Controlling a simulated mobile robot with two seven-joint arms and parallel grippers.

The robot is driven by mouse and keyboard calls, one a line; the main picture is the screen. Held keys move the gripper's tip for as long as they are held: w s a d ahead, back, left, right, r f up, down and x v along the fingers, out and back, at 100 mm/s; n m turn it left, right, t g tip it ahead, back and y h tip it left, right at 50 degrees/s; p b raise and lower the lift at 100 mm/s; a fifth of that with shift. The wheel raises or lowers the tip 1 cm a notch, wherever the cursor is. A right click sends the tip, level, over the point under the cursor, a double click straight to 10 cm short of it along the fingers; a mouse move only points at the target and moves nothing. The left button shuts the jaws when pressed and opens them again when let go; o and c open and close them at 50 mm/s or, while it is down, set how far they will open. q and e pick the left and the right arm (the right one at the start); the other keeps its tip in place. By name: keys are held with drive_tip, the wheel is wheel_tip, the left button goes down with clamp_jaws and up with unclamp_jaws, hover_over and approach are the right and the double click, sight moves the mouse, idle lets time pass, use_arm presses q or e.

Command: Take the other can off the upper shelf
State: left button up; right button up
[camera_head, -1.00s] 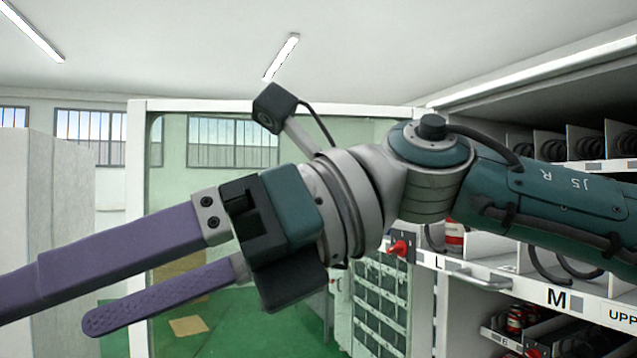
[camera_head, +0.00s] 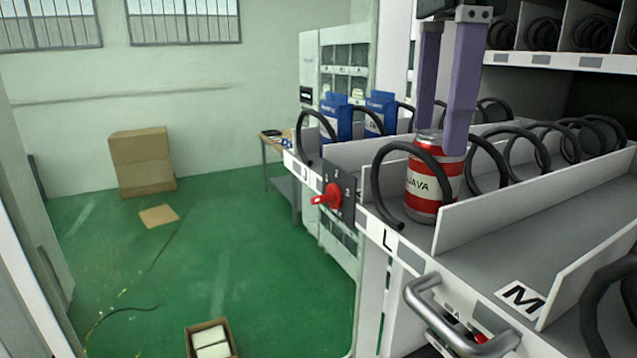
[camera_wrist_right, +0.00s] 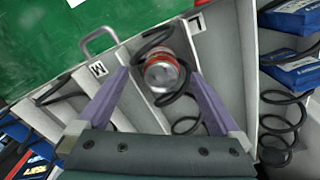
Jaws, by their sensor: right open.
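A red and white can (camera_head: 428,190), its label partly reading "AVA", stands upright in the lane marked L on the upper shelf, inside a black coil. It also shows from above in the right wrist view (camera_wrist_right: 161,74), with its silver top uncovered. My right gripper (camera_head: 441,139) points down from above with its two purple fingers at the can's upper part. In the right wrist view the fingers (camera_wrist_right: 158,76) are spread, one on each side of the can, with gaps visible. One finger hides the can's upper right edge in the head view. My left gripper is not in view.
A thin white divider (camera_head: 500,195) stands right of the can; the lane marked M (camera_head: 521,298) beside it looks empty near the front. Blue packs (camera_head: 381,113) stand in the lanes to the left. A red knob (camera_head: 328,196) and a metal handle (camera_head: 455,318) stick out in front.

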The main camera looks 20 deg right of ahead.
sight(433, 168)
wheel_tip(433, 168, down, 6)
drive_tip(key=b, duration=0.4)
drive_tip(key=shift+d+f, duration=0.15)
drive_tip(key=shift+c, duration=0.6)
drive_tip(key=c, duration=1.4)
drive_tip(key=shift+r, duration=0.2)
clamp_jaws()
drive_tip(key=shift+r, duration=0.1)
